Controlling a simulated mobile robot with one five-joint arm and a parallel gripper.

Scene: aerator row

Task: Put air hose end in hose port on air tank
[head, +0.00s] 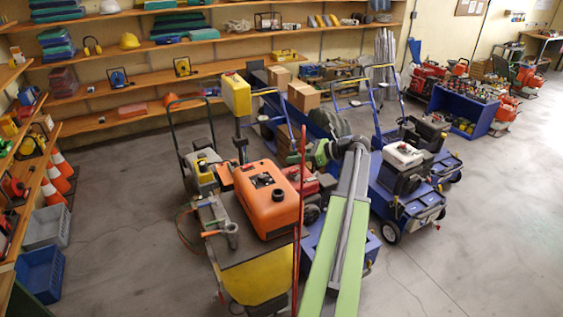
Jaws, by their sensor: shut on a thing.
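The orange tank (268,203), which I take for the air tank, sits on the yellow-fronted machine in the middle of the head view. Black round fittings show on its top; I cannot tell which is the hose port. My gripper (299,157) is small in view, beyond and above the tank's right side, at the end of my green wrist. It is shut, with a long thin red hose-like thing (299,225) running down from it, seemingly the air hose. The hose end at the jaws is too small to make out. The red length passes right of the tank.
A blue machine with an engine (403,157) stands close at the right. Upright handles rise behind the tank. Cardboard boxes (303,96) sit behind.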

